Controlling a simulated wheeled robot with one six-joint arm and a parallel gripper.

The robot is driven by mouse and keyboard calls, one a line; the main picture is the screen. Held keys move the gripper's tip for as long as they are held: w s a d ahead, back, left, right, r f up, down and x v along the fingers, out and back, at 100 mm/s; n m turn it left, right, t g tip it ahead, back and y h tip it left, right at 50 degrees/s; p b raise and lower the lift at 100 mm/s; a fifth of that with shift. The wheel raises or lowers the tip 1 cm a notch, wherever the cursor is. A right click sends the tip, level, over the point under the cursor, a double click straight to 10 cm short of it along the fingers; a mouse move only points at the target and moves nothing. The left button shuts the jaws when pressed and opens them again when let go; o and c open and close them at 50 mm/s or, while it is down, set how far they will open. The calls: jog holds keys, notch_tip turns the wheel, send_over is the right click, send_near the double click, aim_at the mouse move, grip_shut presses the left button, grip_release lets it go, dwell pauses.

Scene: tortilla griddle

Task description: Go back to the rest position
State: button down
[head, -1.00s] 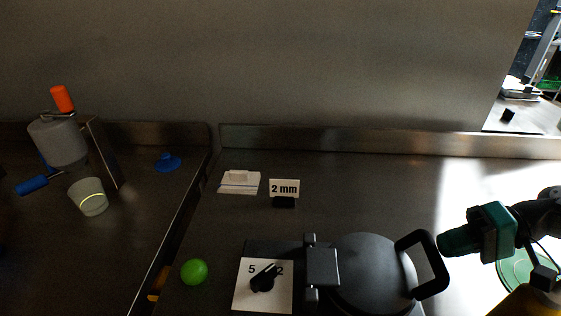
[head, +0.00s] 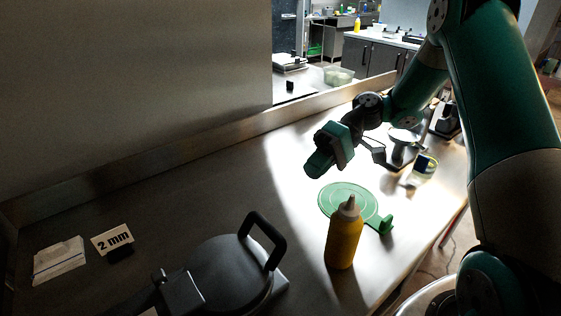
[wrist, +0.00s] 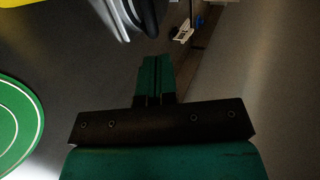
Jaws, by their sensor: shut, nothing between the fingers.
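My gripper (head: 318,165) is in the air above the counter in the head view, beyond the green round mat (head: 337,192) and away from the black press. Its green fingers are together and empty, as the wrist view (wrist: 154,80) also shows. The black round press (head: 228,268) with its loop handle (head: 268,234) stands on the counter at the lower middle, lid down. The green mat also shows at the left edge of the wrist view (wrist: 12,130).
A yellow squeeze bottle (head: 344,236) stands upright in front of the mat. A "2 mm" sign (head: 112,239) and a white packet (head: 58,260) are at the left. A jar (head: 424,167) stands at the right.

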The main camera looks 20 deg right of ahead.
jog(key=s+a+r+n+h, duration=0.2)
jog(key=s+a+r+h, duration=0.3)
jog(key=s+a+r, duration=0.4)
jog(key=s+a+n+t+h, duration=0.2)
jog(key=s+t+h, duration=0.1)
jog(key=s, duration=0.7)
jog(key=shift+s+r, duration=0.25)
jog(key=shift+r, duration=0.1)
jog(key=shift+a, duration=0.1)
